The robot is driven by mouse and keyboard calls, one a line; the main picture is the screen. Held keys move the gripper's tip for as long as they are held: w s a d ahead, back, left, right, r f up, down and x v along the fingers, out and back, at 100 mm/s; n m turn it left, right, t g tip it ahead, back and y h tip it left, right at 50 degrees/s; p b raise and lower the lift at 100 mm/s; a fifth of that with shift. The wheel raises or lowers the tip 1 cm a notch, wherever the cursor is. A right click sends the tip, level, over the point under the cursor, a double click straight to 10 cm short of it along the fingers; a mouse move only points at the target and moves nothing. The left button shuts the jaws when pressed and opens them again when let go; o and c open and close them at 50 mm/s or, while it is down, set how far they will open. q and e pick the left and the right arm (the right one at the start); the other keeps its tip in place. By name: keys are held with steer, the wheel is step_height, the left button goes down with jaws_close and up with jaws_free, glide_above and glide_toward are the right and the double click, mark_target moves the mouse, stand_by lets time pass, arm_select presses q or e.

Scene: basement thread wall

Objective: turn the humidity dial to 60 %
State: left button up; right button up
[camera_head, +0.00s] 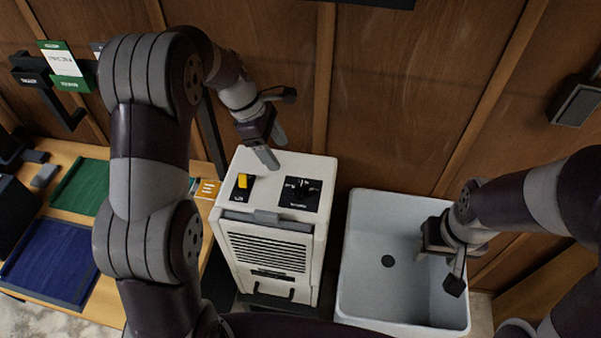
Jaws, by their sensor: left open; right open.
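The humidity dial (299,193) is a black square panel with a round knob and pale markings, on the top right of a white dehumidifier (275,255). The markings are too small to read. A yellow switch (243,181) on a black plate is at the top left of the same unit. My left gripper (273,148) is open and empty, above the back edge of the unit's top, behind and left of the dial and apart from it. My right gripper (437,268) is open and empty over the white sink, well right of the dial.
A white sink (354,225) with a dark drain stands right of the unit. A wooden bench (88,149) with a green mat (88,184) and a blue mat (48,262) is at left. A wood-panelled wall (395,90) with battens rises behind.

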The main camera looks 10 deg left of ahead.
mark_target(299, 186)
arm_select(q)
steer(key=x, duration=1.1)
steer(key=shift+f, duration=0.4)
steer(key=shift+s+d+f, duration=0.15)
steer(key=shift+f, duration=0.3)
steer(key=c, duration=1.1)
